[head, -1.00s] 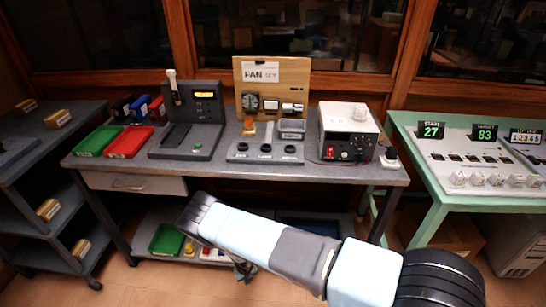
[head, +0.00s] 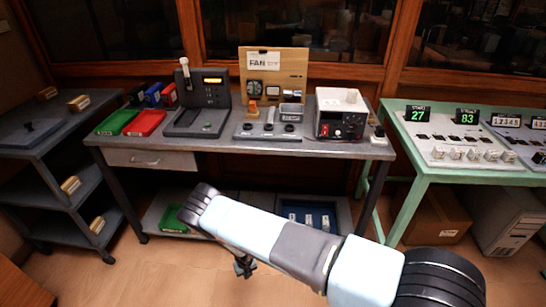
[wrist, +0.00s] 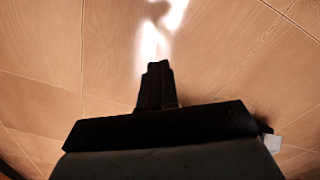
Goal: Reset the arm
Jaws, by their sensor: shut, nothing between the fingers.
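My arm (head: 275,240) reaches across the lower middle of the head view, pale blue and grey, in front of the grey workbench (head: 270,147). My gripper (head: 244,267) hangs below the arm's far end, small and dark, partly hidden behind the arm. In the wrist view my gripper (wrist: 156,85) points at the wooden floor (wrist: 215,60), its fingers together with nothing between them. It is apart from the bench and its objects.
The workbench carries a FAN board (head: 273,75), a grey tester (head: 204,95), a power box (head: 341,113) and green and red trays (head: 117,122). A grey shelf cart (head: 60,150) stands left, a green table (head: 440,175) right. Open floor lies in front.

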